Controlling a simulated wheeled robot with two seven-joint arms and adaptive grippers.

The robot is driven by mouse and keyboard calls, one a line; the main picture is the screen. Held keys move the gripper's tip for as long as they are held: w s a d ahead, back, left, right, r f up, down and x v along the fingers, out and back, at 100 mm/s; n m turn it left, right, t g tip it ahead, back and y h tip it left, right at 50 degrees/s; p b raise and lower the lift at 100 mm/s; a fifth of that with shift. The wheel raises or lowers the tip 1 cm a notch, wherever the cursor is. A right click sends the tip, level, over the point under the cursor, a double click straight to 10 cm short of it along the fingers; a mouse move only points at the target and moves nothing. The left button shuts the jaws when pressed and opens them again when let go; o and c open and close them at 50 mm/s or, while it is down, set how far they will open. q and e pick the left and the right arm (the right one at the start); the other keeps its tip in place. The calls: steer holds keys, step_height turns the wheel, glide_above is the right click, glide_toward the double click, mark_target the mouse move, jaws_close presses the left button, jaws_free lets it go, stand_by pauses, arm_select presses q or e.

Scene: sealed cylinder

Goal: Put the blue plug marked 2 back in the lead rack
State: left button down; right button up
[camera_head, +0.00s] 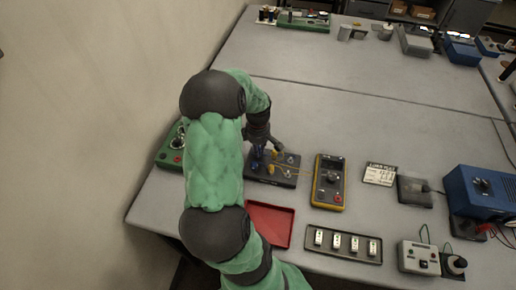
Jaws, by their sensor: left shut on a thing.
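My left arm comes in from the bottom and reaches over the left part of the table. My left gripper (263,148) is shut at the back left of a dark rack-like block (266,180). A small blue piece, which looks like the blue plug (256,158), shows at the gripper's fingers. The arm and fingers hide much of it, and its number cannot be read. I cannot tell whether it touches the block. Yellow plugs (271,169) and metal posts stand on the block. My right gripper is not in view.
A yellow multimeter (329,182) stands right of the block, with a yellow lead between them. A red tray (270,222) and a black strip with white modules (341,245) lie in front. A green box (170,155) is left.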

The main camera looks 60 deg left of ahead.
arm_select(q)
steer(key=shift+f, duration=0.45)
steer(key=c, duration=1.1)
jaws_free()
steer(key=shift+o, duration=0.2)
steer(key=shift+r, duration=0.1)
step_height(320, 180, up, 12)
